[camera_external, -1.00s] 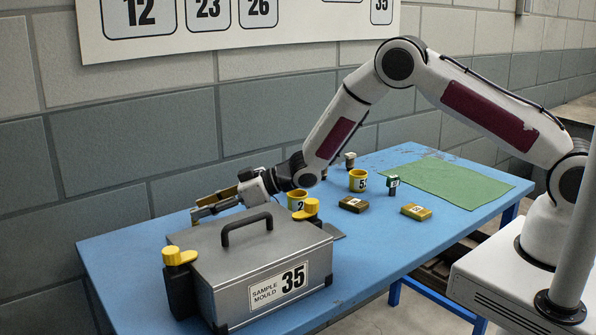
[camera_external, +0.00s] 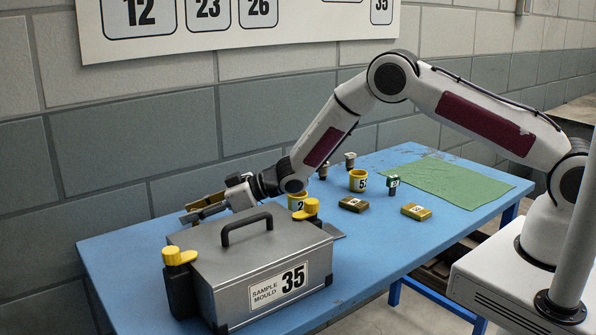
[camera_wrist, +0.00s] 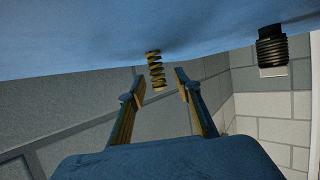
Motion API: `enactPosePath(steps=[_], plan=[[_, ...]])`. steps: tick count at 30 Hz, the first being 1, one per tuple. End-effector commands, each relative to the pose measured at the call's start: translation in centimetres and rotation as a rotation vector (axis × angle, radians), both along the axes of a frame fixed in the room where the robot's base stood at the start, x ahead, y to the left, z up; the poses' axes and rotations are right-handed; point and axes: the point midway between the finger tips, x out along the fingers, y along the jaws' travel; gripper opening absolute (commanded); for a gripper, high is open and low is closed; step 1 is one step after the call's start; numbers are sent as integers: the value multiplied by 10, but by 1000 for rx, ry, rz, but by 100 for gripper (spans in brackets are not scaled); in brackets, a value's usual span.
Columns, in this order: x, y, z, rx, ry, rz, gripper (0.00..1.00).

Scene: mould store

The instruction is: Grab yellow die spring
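The yellow die spring (camera_wrist: 155,70) shows in the wrist view, standing out from the blue table surface, which is at the top of that picture. My gripper (camera_wrist: 160,80) is open, with one finger on each side of the spring's line. The spring appears between or just beyond the fingertips; its exact depth is hard to tell. Neither finger visibly touches it. In the external view my gripper (camera_external: 184,213) is low over the far left part of the table, behind the grey mould case. I cannot make out the spring there.
The grey mould case (camera_external: 205,265) with yellow-topped latches stands in front of my gripper. Yellow cups (camera_external: 358,181), small blocks (camera_external: 353,204) and a green cloth (camera_external: 445,180) lie to the right. A black ridged cylinder (camera_wrist: 271,50) is right of the spring. A wall stands behind.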

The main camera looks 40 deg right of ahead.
Motion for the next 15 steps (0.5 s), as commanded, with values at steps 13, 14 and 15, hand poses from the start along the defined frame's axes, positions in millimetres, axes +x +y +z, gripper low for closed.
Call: enactPosePath(steps=[13, 14, 15], plan=[[0, 0, 0, 0, 0, 0, 0], [0, 0, 0, 0, 0, 0, 0], [0, 0, 0, 0, 0, 0, 0]])
